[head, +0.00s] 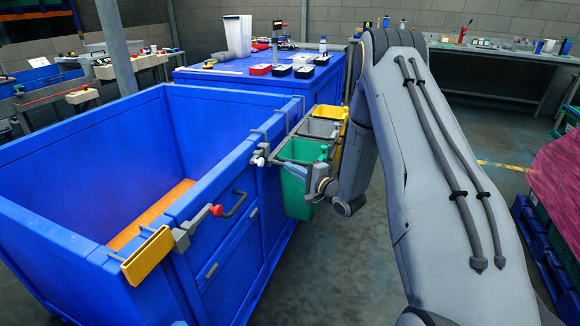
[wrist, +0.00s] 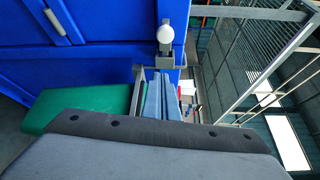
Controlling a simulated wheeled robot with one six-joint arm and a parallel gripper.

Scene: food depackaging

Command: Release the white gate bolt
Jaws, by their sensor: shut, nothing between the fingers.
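The white gate bolt's round knob (head: 259,161) sits on a grey bracket at the far end of the blue crate's near side. In the wrist view the white knob (wrist: 165,34) stands on its grey latch against the blue wall, ahead of my fingers. My gripper (wrist: 162,99) is shut and empty, its two blue-grey fingers side by side pointing toward the latch and apart from the knob.
The open blue crate (head: 45,152) fills the left. A red-knobbed bolt (head: 216,210) and yellow plate (head: 147,256) are on its near side. Green (head: 297,188), grey (head: 319,128) and yellow bins hang close to my wrist. A blue table (head: 245,85) holding small trays stands behind.

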